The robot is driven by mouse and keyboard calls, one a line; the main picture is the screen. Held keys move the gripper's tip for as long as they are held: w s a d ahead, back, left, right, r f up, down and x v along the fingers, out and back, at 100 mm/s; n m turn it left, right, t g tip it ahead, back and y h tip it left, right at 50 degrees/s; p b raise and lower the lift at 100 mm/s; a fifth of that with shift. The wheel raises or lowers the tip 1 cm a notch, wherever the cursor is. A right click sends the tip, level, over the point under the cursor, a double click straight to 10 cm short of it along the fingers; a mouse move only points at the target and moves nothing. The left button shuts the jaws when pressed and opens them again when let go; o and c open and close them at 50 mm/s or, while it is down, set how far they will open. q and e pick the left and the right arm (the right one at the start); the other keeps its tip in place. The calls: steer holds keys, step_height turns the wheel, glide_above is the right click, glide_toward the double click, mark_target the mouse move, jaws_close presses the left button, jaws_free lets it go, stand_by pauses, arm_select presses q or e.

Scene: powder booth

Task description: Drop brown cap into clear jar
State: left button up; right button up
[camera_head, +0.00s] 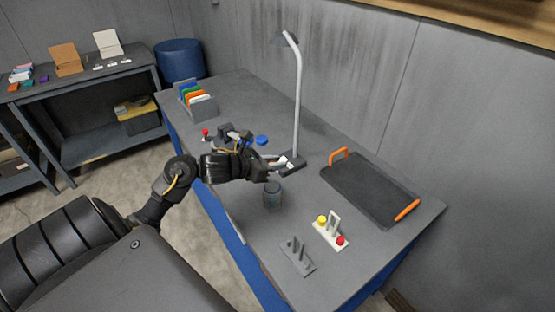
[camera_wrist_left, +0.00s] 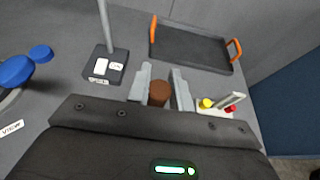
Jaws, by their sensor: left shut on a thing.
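My left gripper (camera_head: 280,166) is over the grey table, just above and behind the clear jar (camera_head: 272,196) in the head view. In the left wrist view, its two grey fingers (camera_wrist_left: 161,86) are shut on the brown cap (camera_wrist_left: 158,94). The cap is hard to make out in the head view. The jar is dark and translucent and stands upright. I cannot make out the jar in the left wrist view. My right gripper is in neither view.
A lamp (camera_head: 298,100) stands behind the gripper. A black tray (camera_head: 370,188) with orange handles lies to the right. A white stand with yellow and red knobs (camera_head: 331,230) and a grey rack (camera_head: 297,256) are nearer. A file holder (camera_head: 200,105) stands at the far left.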

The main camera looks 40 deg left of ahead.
mark_target(272, 194)
arm_select(q)
steer(key=shift+s+f, duration=0.1)
steer(key=shift+f, duration=0.1)
steer(key=shift+f+b, duration=1.65)
steer(key=shift+f, duration=1.3)
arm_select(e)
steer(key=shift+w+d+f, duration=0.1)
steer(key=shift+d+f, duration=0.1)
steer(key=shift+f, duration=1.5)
arm_select(q)
steer(key=shift+b, duration=0.35)
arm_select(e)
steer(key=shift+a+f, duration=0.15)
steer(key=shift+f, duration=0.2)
arm_select(q)
steer(key=o, duration=1)
